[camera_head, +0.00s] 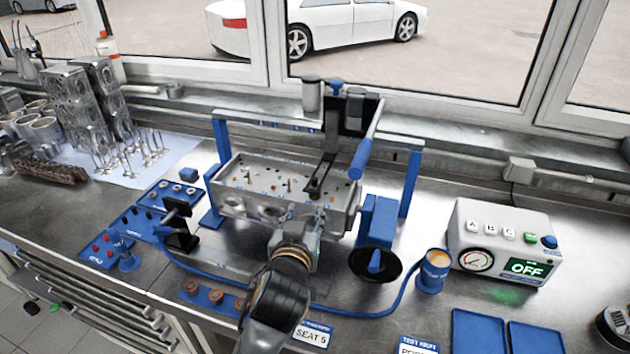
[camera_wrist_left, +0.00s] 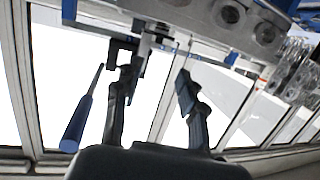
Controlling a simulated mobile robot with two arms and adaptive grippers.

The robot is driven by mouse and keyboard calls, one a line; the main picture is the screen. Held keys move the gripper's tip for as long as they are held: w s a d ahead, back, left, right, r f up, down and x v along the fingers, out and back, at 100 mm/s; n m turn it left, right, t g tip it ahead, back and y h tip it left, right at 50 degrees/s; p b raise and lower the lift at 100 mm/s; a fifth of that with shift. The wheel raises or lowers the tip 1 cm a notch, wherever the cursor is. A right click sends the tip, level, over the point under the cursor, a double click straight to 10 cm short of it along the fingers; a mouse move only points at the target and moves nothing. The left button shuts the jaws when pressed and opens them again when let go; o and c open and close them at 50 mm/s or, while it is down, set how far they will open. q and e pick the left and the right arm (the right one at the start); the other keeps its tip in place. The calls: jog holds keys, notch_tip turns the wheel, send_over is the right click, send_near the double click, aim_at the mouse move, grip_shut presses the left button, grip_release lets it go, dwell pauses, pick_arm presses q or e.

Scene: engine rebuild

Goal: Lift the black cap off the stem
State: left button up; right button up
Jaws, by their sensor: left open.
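The grey cylinder head (camera_head: 240,185) sits in a blue stand, with short thin stems (camera_head: 289,184) upright on its top face. I cannot make out a black cap on a stem for certain; a black lever arm (camera_head: 322,180) reaches down over the top face and covers part of it. My left gripper (camera_head: 318,222) is at the front right of the cylinder head. In the left wrist view its two fingers (camera_wrist_left: 155,85) are apart with nothing clearly between them, below the cylinder head (camera_wrist_left: 230,15). My right gripper is not in view.
A blue lever handle (camera_head: 362,158) and a black handwheel (camera_head: 375,263) stand close to the gripper's right. Blue parts trays (camera_head: 100,252) lie left. A blue hose (camera_head: 215,275) crosses the bench front. A test box (camera_head: 505,225) reading OFF stands right.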

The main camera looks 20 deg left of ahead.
pick_arm(q)
jog(key=p, duration=0.2)
send_near(314, 180)
jog(key=w, duration=0.3)
jog(key=p+x, duration=0.2)
jog(key=x, duration=0.2)
jog(key=shift+w+a+f+p, duration=0.15)
jog(key=shift+a+f+p, duration=0.1)
jog(key=shift+p, duration=0.1)
jog(key=shift+w+f, duration=0.25)
jog(key=shift+w, duration=0.2)
jog(key=shift+c, duration=0.4)
jog(key=c, duration=0.8)
